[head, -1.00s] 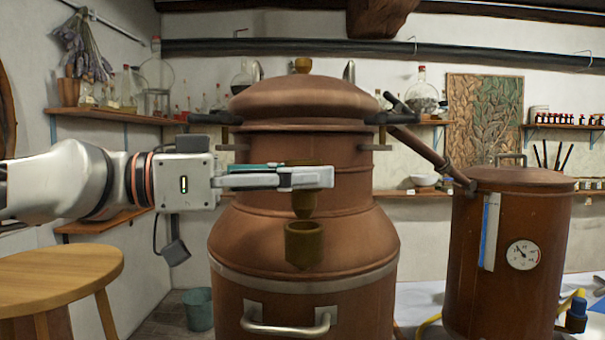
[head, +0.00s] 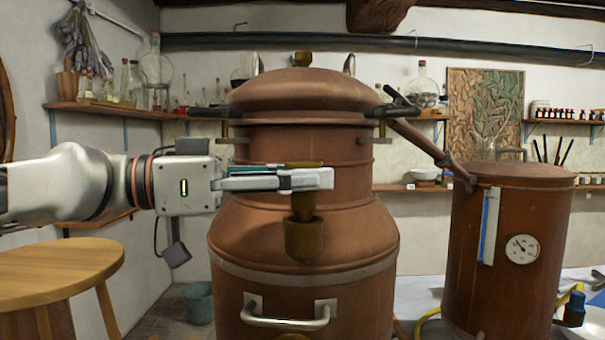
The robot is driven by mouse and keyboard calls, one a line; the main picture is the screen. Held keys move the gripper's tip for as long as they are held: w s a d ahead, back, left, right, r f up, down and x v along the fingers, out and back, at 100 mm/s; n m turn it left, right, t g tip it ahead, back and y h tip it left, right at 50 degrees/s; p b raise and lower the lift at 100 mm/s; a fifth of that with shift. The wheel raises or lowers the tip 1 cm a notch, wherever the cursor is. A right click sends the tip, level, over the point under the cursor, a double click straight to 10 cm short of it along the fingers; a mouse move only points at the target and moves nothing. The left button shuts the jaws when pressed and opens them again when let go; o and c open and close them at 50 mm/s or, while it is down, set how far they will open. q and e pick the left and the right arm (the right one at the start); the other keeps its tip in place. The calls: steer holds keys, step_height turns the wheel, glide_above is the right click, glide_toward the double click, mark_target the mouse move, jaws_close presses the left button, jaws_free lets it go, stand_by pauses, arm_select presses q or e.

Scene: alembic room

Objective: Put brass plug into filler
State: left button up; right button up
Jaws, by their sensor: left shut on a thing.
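My left gripper (head: 318,180) is shut on the brass plug (head: 303,203), in front of the large copper still. The plug points down, with its lower stem below the fingers. The filler (head: 304,240) is a short brass cup on the front of the still's shoulder. It is directly below the plug. The plug's lower end meets the filler's mouth in the picture, and its tip is hidden; I cannot tell how deep it sits. My right gripper is not in view.
The copper still (head: 300,220) has a domed lid and a front handle (head: 287,312). A pipe leads to a second copper vessel (head: 505,260) with a dial (head: 522,249) at right. A wooden stool (head: 58,262) stands at lower left. Bottles stand on wall shelves behind.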

mark_target(301, 219)
arm_select(q)
steer(key=shift+f, duration=0.3)
stand_by(0.6)
steer(key=shift+f, duration=0.75)
stand_by(1.3)
steer(key=shift+f+p, duration=0.5)
steer(key=shift+p, duration=0.3)
stand_by(1.4)
steer(key=shift+f, duration=0.25)
stand_by(0.8)
steer(key=o, duration=1.3)
steer(key=shift+c, duration=0.2)
steer(key=shift+a, duration=0.1)
steer(key=v, duration=1.2)
